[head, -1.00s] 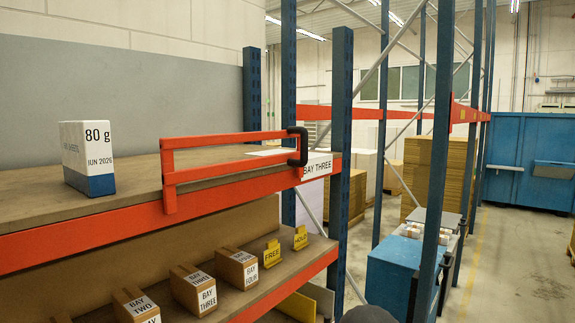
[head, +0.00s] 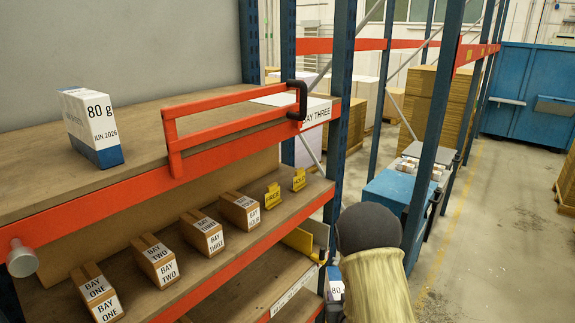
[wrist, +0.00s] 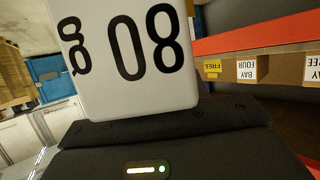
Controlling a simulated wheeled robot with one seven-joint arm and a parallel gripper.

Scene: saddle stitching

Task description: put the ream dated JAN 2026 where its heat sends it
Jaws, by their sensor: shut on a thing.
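My gripper (wrist: 155,130) is shut on a white ream (wrist: 130,60) marked 80; its label appears upside down in the wrist view. The date on this ream cannot be seen. In the head view the held ream (head: 335,288) shows only partly beside my arm, low in front of the rack's right post. A second ream (head: 92,125), white with a blue base and marked 80 g and JUN 2026, stands upright on the upper shelf (head: 140,185). A red gate (head: 230,125) with a black handle (head: 302,100) runs along that shelf's right front, by the BAY THREE plate (head: 316,114).
The shelf below holds several cartons labelled BAY ONE (head: 98,292) to BAY FOUR (head: 240,210), and yellow FREE (head: 273,200) and HOLD (head: 299,179) signs. A grey knob (head: 22,258) juts out at the left. Blue posts (head: 343,110) flank the rack. The aisle floor (head: 500,230) at right is clear.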

